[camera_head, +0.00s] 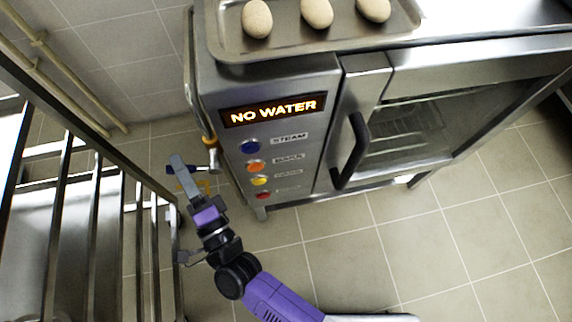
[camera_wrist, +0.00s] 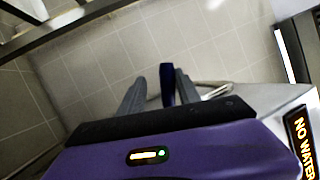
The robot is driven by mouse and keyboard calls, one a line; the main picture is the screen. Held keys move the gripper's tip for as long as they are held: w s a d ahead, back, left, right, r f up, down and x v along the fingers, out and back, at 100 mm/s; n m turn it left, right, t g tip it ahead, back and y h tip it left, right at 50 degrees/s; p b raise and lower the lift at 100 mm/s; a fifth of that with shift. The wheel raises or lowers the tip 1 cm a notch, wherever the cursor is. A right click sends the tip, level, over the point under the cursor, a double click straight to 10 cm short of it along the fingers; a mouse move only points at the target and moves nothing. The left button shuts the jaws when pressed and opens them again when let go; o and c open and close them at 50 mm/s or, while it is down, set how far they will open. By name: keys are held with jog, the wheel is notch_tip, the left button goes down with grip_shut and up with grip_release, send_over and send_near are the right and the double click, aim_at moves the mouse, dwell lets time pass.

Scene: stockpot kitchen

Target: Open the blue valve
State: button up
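The blue valve handle (camera_wrist: 167,84) shows in the wrist view as a dark blue bar between my two fingers. In the head view, a blue end of the valve handle (camera_head: 170,169) sticks out left of my fingers, low at the left side of the steel oven. My fingers hide its middle. My purple gripper (camera_head: 181,172) reaches to the handle. In the wrist view my gripper (camera_wrist: 161,84) has its fingers apart, with a gap left of the handle. The right finger is close to the handle; I cannot tell whether it touches.
The oven's lit sign (camera_head: 269,111) reads "NO WATER", above several coloured buttons, the top one blue (camera_head: 249,146). A tray (camera_head: 290,48) with bread rolls sits on top. A metal rack (camera_head: 68,220) stands close at left. Tiled floor (camera_head: 390,252) is open in front.

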jog(key=s+d+f+n+g+p, duration=0.1)
jog(key=s+d+f+n+p, duration=0.1)
jog(key=s+d+f+n, duration=0.3)
jog(key=s+d+r+n+h+p, duration=0.1)
jog(key=s+d+r+h+p, duration=0.1)
jog(key=d+r, duration=0.3)
jog(key=s+d+r+n+h+p, duration=0.1)
jog(key=s+d+r+h+p, duration=0.2)
jog(key=d, duration=1)
jog(key=s+d+r+n+h+p, duration=0.1)
jog(key=s+d+r+h+p, duration=0.1)
jog(key=s+d+r+p, duration=0.2)
jog(key=shift+s+d+r+h+p, duration=0.3)
jog(key=shift+d+r+p, duration=0.15)
jog(key=shift+d+r, duration=1.75)
jog(key=shift+d+f+n, duration=0.3)
jog(key=shift+d+f, duration=0.05)
jog(key=shift+f, duration=0.1)
